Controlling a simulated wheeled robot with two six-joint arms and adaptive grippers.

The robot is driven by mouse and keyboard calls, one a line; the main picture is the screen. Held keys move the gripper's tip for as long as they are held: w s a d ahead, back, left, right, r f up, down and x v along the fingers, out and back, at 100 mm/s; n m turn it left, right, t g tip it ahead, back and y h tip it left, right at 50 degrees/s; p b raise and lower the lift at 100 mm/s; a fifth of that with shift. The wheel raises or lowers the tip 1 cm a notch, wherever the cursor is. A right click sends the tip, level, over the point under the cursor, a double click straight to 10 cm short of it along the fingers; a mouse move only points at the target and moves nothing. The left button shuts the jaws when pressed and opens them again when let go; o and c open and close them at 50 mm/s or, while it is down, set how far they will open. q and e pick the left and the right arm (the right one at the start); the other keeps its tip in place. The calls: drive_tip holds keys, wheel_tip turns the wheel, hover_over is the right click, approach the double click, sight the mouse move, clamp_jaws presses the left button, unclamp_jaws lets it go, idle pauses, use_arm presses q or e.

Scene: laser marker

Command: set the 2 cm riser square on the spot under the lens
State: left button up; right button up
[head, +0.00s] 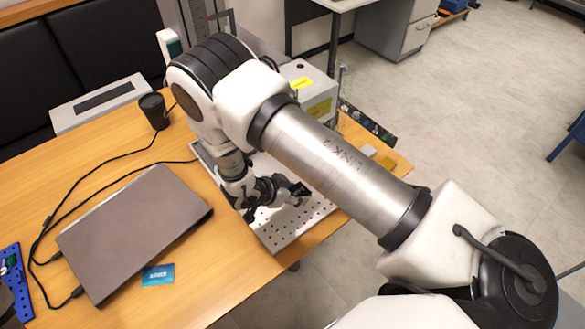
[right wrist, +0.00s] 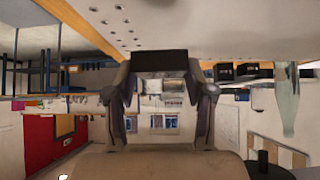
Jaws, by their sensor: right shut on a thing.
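My right gripper (head: 287,193) reaches down over the perforated metal plate (head: 283,232) of the laser marker. It is shut on a dark block, the riser (head: 299,189). In the right wrist view the riser (right wrist: 160,61) sits between the two fingertips (right wrist: 160,85), its broad side facing the camera. The holed plate (right wrist: 125,20) lies along the top of that view, close to the block. I cannot tell whether the block touches the plate. The lens and the spot under it are not visible; my right arm covers much of the marker. My left gripper is not in view.
A closed laptop (head: 135,230) and a blue card (head: 158,275) lie left of the plate. A black cup (head: 154,110) stands behind, with cables across the table. A grey box (head: 312,90) and small yellowish pieces (head: 368,150) are beyond my arm.

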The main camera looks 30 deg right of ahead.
drive_tip(key=w+d+b, duration=0.1)
drive_tip(key=w, duration=0.1)
drive_tip(key=w+d+b, duration=0.1)
drive_tip(key=w+d, duration=0.1)
drive_tip(key=w+d+f+b, duration=0.1)
drive_tip(key=w, duration=0.1)
drive_tip(key=shift+w+d, duration=0.2)
drive_tip(key=shift+w, duration=0.2)
wheel_tip(320, 180, down, 3)
drive_tip(key=b, duration=0.3)
drive_tip(key=shift+f+b, duration=0.2)
drive_tip(key=shift+b, duration=0.15)
drive_tip(key=shift+w+r, duration=0.1)
drive_tip(key=shift+r, duration=0.1)
drive_tip(key=shift+f, duration=0.1)
drive_tip(key=o, duration=1.3)
drive_tip(key=shift+o, duration=0.2)
